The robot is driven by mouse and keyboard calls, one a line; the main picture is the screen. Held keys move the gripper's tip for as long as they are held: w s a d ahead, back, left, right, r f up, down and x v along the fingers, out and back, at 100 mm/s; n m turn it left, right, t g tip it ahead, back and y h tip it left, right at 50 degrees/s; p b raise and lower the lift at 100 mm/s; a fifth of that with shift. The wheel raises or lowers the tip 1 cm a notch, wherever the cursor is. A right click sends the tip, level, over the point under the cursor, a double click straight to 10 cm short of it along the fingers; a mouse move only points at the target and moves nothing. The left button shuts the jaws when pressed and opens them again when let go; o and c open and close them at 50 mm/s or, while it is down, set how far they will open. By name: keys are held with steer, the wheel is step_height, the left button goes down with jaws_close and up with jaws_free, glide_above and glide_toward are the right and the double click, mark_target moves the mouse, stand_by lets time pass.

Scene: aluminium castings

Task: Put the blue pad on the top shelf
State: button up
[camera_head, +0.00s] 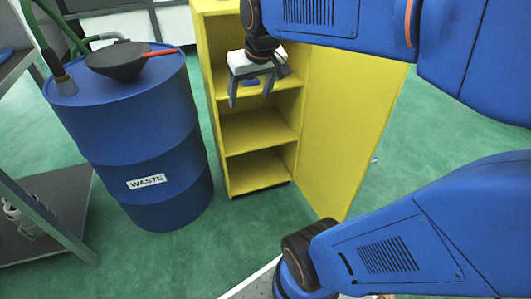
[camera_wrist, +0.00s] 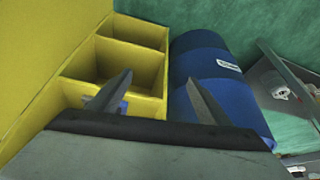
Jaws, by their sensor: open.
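The yellow cabinet (camera_head: 219,146) stands open with its shelves facing me; it also shows in the wrist view (camera_wrist: 50,45). A small blue item, which looks like the blue pad (camera_head: 251,82), is on the upper visible shelf (camera_head: 284,101). In the wrist view the blue pad (camera_wrist: 123,108) is partly hidden behind the left finger. My gripper (camera_head: 250,100) is open in front of the upper part of the cabinet, its fingers pointing down in the head view. In the wrist view my gripper (camera_wrist: 160,75) has nothing between its fingertips.
The blue waste drum (camera_head: 145,150) stands left of the cabinet, with a dark funnel (camera_head: 120,62) and a red-handled tool on top. The cabinet door (camera_head: 345,120) is swung open on the right. A grey rack (camera_head: 45,215) is at far left. Green floor lies in front.

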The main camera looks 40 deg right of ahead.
steer(key=s+a+f, duration=0.2)
steer(key=s+f, duration=0.1)
steer(key=s, duration=0.4)
steer(key=s+a+f+n, duration=0.1)
steer(key=s+a+f, duration=0.2)
steer(key=s, duration=0.5)
steer(key=shift+s+a+f+y, duration=0.2)
steer(key=shift+a+f+y, duration=0.15)
steer(key=shift+f, duration=0.4)
steer(key=shift+c, duration=0.3)
